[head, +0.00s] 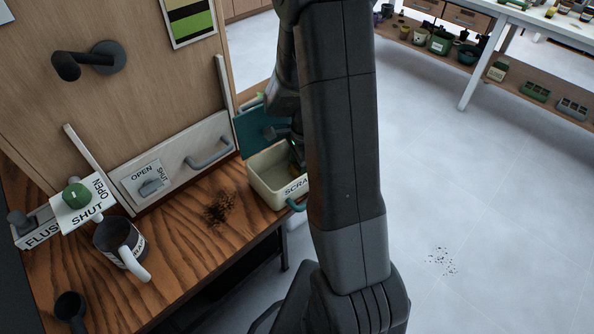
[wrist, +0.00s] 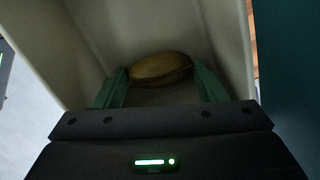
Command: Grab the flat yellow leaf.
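The flat yellow leaf (wrist: 160,67) shows in the wrist view as a dull yellow-brown oval inside a cream bin (wrist: 88,38). My gripper (wrist: 162,76) reaches into the bin with its two green fingers spread apart. The leaf lies at the fingertips, across the gap between them. I cannot tell whether either finger touches it. In the head view the bin (head: 262,187), labelled "SCRA...", stands at the right end of the wooden bench. My arm hides part of the bin and most of the gripper there, and the leaf does not show.
A teal panel (head: 250,132) stands behind the bin. A dark mug (head: 113,240), a green-knobbed SHUT lever (head: 77,194) and a dark scoop (head: 70,306) are on the left. Dark crumbs (head: 219,208) lie on the wooden bench (head: 180,250). Open floor is at right.

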